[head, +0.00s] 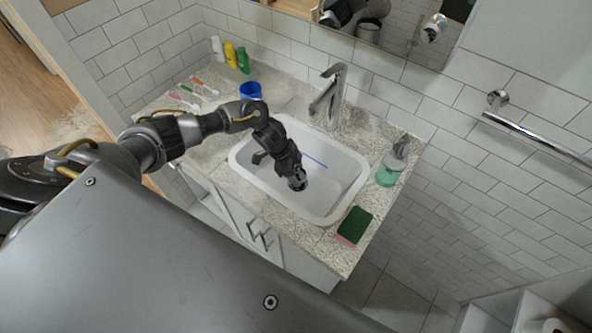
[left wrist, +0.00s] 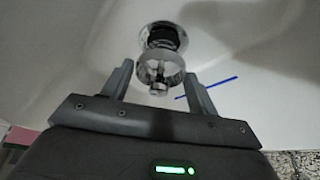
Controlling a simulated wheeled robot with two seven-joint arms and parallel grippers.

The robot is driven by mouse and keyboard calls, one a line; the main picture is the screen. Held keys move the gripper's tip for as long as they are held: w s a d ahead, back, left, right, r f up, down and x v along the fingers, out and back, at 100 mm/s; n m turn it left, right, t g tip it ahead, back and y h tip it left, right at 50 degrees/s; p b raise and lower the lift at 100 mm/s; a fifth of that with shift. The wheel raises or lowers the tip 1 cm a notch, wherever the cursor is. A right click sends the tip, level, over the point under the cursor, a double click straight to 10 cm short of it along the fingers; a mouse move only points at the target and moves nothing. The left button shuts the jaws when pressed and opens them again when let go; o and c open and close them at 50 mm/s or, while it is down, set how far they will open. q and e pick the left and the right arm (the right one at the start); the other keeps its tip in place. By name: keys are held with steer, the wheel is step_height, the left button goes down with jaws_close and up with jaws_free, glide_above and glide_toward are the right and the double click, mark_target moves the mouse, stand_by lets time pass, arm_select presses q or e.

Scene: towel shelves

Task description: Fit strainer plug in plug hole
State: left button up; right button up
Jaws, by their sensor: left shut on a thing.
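My left gripper (head: 297,182) reaches down into the white sink basin (head: 352,192). In the left wrist view its two fingers (left wrist: 158,72) are shut on the round metal strainer plug (left wrist: 160,86), whose small knob points toward the camera. The plug hole (left wrist: 162,34), a dark opening with a chrome rim, appears just above the plug in that view. The plug overlaps its lower edge in the picture, and I cannot tell whether they touch. The arm hides the plug and hole in the head view. My right gripper is not in view.
A thin blue stick (head: 314,160) lies in the basin, close beside the fingers. The faucet (head: 333,92) rises behind the basin. A blue cup (head: 250,90), a green soap dispenser (head: 391,167) and a green sponge (head: 355,224) stand or lie on the counter around it.

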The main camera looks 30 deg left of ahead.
mark_target(296, 175)
arm_select(q)
steer(key=shift+f+b, duration=1.05)
steer(key=shift+f, duration=0.6)
steer(key=o, duration=1)
steer(key=shift+o, duration=0.2)
steer(key=v, duration=1)
steer(key=shift+r, duration=0.4)
steer(key=shift+a, duration=0.1)
